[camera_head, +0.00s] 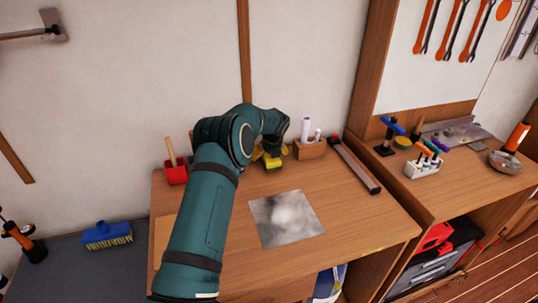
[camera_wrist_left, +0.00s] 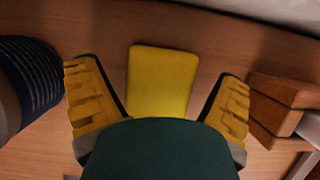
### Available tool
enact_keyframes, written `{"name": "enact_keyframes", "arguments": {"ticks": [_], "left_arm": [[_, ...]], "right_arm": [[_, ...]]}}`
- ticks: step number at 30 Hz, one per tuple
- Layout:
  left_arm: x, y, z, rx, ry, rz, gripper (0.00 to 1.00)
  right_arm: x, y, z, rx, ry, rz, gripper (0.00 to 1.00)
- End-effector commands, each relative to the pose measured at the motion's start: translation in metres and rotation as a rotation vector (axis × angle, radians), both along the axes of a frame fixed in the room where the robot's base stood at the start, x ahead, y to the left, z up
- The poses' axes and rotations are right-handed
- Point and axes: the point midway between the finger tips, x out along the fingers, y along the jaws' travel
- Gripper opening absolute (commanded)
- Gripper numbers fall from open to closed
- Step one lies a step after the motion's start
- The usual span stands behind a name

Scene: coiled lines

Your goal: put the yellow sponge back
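The yellow sponge (camera_wrist_left: 163,80) lies on the brown wooden worktop. It is a flat block with rounded corners. In the head view the sponge (camera_head: 273,164) shows near the back of the table, partly covered by my gripper. My left gripper (camera_wrist_left: 158,90) is open, with one yellow-padded finger on each side of the sponge and a gap to it on both sides. In the head view my left gripper (camera_head: 268,157) points down over the sponge, mostly hidden behind my wrist. My right gripper is in neither view.
A wooden holder (camera_head: 310,150) with white tubes stands just right of the sponge. A red container (camera_head: 176,174) stands at the table's left. A grey metal sheet (camera_head: 286,218) lies in front, and a long tool (camera_head: 356,167) lies at right. A dark ribbed cylinder (camera_wrist_left: 28,85) is left of the gripper.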

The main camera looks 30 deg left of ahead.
Motion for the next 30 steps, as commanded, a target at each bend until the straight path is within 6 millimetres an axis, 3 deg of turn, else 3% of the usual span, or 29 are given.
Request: {"name": "enact_keyframes", "arguments": {"ticks": [8, 22, 30], "left_arm": [[0.000, -0.001, 0.007, 0.000, -0.001, 0.000, 0.93], [-0.021, -0.026, 0.089, 0.000, -0.003, -0.002, 0.93], [-0.028, -0.034, 0.113, -0.001, -0.001, 0.000, 0.93]], "right_arm": [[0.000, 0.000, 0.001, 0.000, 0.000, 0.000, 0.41], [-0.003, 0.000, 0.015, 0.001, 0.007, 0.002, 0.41], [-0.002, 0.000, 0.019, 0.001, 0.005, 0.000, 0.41]]}}
